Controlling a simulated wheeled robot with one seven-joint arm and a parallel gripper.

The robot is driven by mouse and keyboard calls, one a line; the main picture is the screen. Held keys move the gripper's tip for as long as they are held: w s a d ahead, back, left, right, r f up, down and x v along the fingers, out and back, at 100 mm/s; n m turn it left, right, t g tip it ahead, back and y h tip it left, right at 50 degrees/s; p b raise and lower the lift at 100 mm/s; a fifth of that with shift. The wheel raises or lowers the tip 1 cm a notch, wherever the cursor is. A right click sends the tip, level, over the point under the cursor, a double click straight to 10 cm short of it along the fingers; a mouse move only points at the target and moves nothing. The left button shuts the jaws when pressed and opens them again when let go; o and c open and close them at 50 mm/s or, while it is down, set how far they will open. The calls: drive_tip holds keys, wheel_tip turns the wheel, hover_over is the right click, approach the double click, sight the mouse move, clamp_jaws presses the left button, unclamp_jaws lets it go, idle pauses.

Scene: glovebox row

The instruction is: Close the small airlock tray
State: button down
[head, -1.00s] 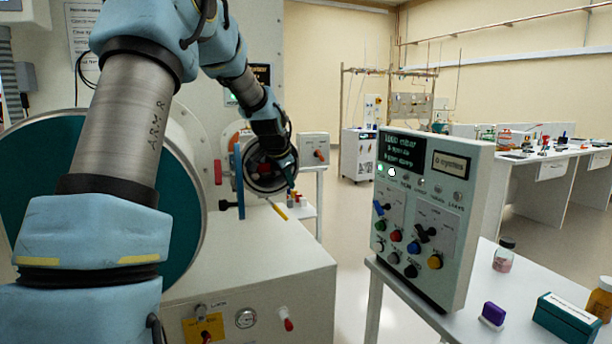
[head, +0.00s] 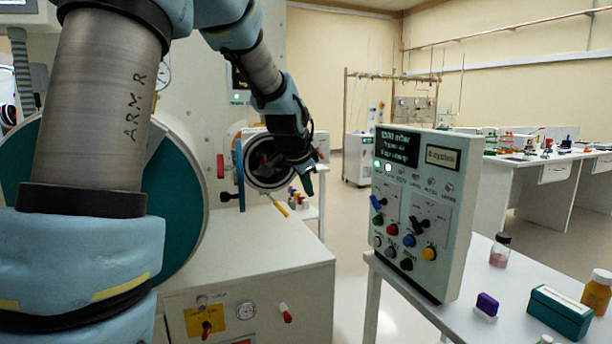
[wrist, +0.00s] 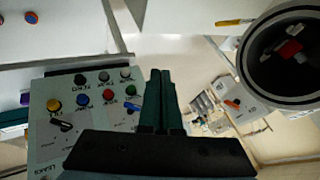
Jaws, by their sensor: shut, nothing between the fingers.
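The small airlock (head: 250,160) is a round port with a dark, open mouth in the head view. In the wrist view its ring (wrist: 244,84) fills the upper right, and a red piece and a grey piece show inside. I cannot make out the tray's edge clearly or tell how far it is out. My gripper (head: 309,186) is just right of the port's mouth, apart from it. In the wrist view its dark green fingers (wrist: 160,73) lie together with nothing between them.
A control panel (head: 424,205) with knobs stands on a white table (head: 480,322) at the right. The large teal round door (head: 178,210) is at the left, partly behind my arm. Small bottles (head: 294,198) and a yellow tool (head: 281,209) lie below the port.

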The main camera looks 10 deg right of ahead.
drive_tip(key=s+f+b+v, duration=0.1)
drive_tip(key=b+v, duration=0.1)
drive_tip(key=v, duration=0.7)
drive_tip(key=s+a+f+n+g+y, duration=0.1)
drive_tip(key=s+a+f+n+g, duration=0.1)
drive_tip(key=s+a+f+n, duration=0.5)
drive_tip(key=s+a+f+n+g+y, duration=0.2)
drive_tip(key=s+a+f+n, duration=0.5)
drive_tip(key=a+f, duration=0.8)
drive_tip(key=shift+s+a+g+y, duration=0.15)
drive_tip(key=shift+s+g+y, duration=0.15)
drive_tip(key=shift+s+g, duration=0.15)
drive_tip(key=shift+f, duration=0.1)
